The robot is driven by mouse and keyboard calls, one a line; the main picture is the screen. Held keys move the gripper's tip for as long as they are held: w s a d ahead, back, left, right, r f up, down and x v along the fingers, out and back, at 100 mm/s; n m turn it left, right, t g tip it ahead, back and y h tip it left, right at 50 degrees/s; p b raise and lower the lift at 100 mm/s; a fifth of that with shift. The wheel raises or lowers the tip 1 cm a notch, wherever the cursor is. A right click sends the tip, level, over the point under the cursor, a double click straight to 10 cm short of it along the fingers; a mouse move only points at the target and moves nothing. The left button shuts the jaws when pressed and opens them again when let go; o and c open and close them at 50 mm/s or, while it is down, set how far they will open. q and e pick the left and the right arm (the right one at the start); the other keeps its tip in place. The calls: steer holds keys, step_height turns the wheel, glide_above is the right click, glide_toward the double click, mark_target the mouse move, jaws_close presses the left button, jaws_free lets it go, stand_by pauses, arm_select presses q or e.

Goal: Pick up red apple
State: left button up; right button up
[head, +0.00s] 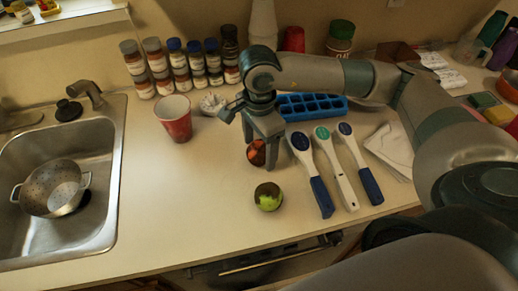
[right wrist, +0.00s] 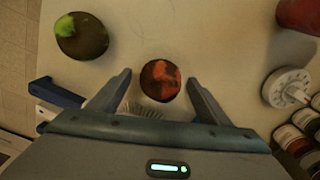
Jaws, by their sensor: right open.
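The red apple (head: 256,153), red with dark brown patches, sits on the counter. In the right wrist view the red apple (right wrist: 160,80) lies between and slightly beyond the two fingertips, with a gap on each side. My right gripper (head: 262,150) is open and points down over the apple, hiding part of it in the head view. It also shows in the right wrist view (right wrist: 160,82). My left gripper does not show.
A green and brown fruit (head: 268,197) sits just in front of the apple. Several brushes (head: 330,165) lie to the right, before a blue ice tray (head: 312,106). A red cup (head: 175,118) and spice jars (head: 181,68) stand behind left. The sink holds a colander (head: 52,188). The left front counter is clear.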

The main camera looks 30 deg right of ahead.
steer(key=shift+f, duration=0.15)
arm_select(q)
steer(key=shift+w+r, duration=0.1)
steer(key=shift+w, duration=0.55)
